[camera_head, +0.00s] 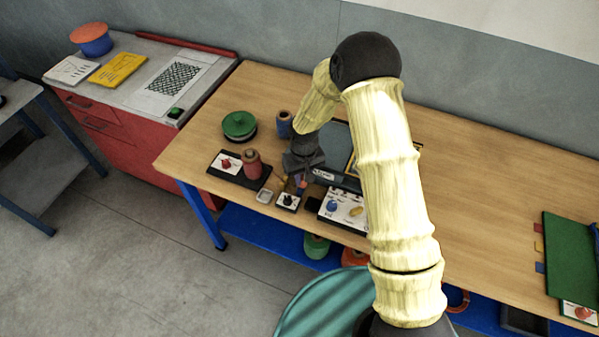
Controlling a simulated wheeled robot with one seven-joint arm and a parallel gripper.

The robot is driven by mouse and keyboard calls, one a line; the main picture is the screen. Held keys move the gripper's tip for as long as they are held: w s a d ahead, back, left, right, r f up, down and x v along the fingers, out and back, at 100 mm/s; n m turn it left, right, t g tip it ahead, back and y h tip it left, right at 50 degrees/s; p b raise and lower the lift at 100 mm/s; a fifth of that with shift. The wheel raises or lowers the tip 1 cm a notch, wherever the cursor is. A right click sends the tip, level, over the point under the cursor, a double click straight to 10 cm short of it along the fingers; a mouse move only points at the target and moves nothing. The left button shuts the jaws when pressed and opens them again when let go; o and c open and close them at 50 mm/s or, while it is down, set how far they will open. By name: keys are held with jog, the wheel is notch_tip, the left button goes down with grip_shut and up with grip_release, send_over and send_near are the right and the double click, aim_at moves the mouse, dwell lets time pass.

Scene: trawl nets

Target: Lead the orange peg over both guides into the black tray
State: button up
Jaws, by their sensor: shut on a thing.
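My gripper (301,177) is at the left part of the wooden table, pointing down. It is shut on a small orange-red thing (302,185), which looks like the orange peg; only a little of it shows below the jaws. A thin orange line (282,181) shows just left of the jaws. A black tray-like base (254,181) lies left of my gripper, with a reddish-brown spool (252,164) and a white card with a red shape (226,163). I cannot make out the two guides for certain; my arm and gripper hide part of that area.
A green round container (239,125) and a blue-brown spool (284,124) stand behind. A card with a black shape (288,201) and a card with blue and yellow shapes (344,208) lie near the front edge. The table's middle right is clear; a green board (570,255) lies far right.

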jog(key=s+d, duration=0.1)
jog(key=s, duration=0.1)
jog(key=s+d, duration=0.2)
jog(key=shift+s+d+f+b, duration=0.1)
jog(key=shift+d+f+b, duration=0.1)
jog(key=shift+b, duration=0.15)
jog(key=shift+f+b, duration=1.75)
jog(key=shift+f, duration=0.45)
jog(key=shift+f, duration=0.15)
jog(key=o, duration=1)
